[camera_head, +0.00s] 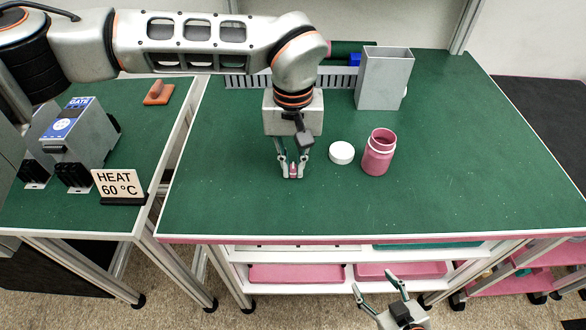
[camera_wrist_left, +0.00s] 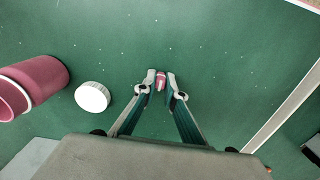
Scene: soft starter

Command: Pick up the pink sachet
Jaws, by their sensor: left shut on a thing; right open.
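The pink sachet (camera_wrist_left: 161,79) is a small pink piece with a pale mark, seen between the fingertips in the left wrist view. In the head view the sachet (camera_head: 293,170) is mostly hidden by the fingers. My left gripper (camera_head: 293,176) points down over the green table and is shut on the sachet. It also shows in the left wrist view (camera_wrist_left: 161,82). I cannot tell whether the sachet touches the table. My right gripper (camera_head: 380,290) is open and empty, low in front of the table's front edge.
A white round lid (camera_head: 342,153) and an open pink jar (camera_head: 378,152) stand right of my left gripper. A grey upright box (camera_head: 384,78) and a slotted rail (camera_head: 245,81) are at the back. A "HEAT 60 °C" sign (camera_head: 118,184) stands on the left table. The table's front right is clear.

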